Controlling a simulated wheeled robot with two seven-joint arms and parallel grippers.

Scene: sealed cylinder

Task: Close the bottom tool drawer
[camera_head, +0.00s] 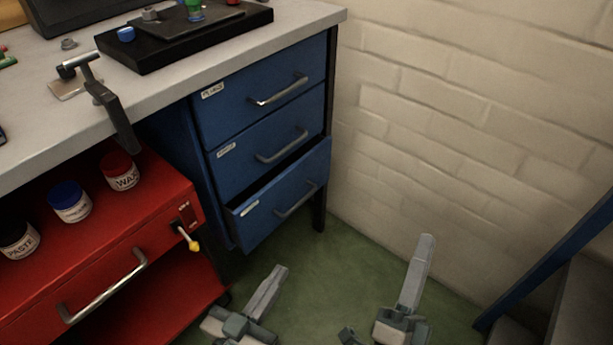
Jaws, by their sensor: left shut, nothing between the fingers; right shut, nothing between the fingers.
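The bottom tool drawer (262,222) is the lowest of three blue drawers under the workbench. It stands partly open, its front jutting out past the drawers above, with a dark gap along its top edge. Its grey bar handle (297,201) is on the front face. My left gripper (279,270) is shut and empty, in front of and below the drawer in the picture, apart from it. My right gripper (427,239) is shut and empty, further right over the green floor, also apart from the drawer. The drawer's inside is mostly hidden.
The middle drawer (240,158) and top drawer (235,108) look closed. A red cart (175,217) with labelled jars stands left of the drawers. A brick wall (460,120) is at the right, with a blue slanted post (550,262) near it. Green floor (345,262) lies open between.

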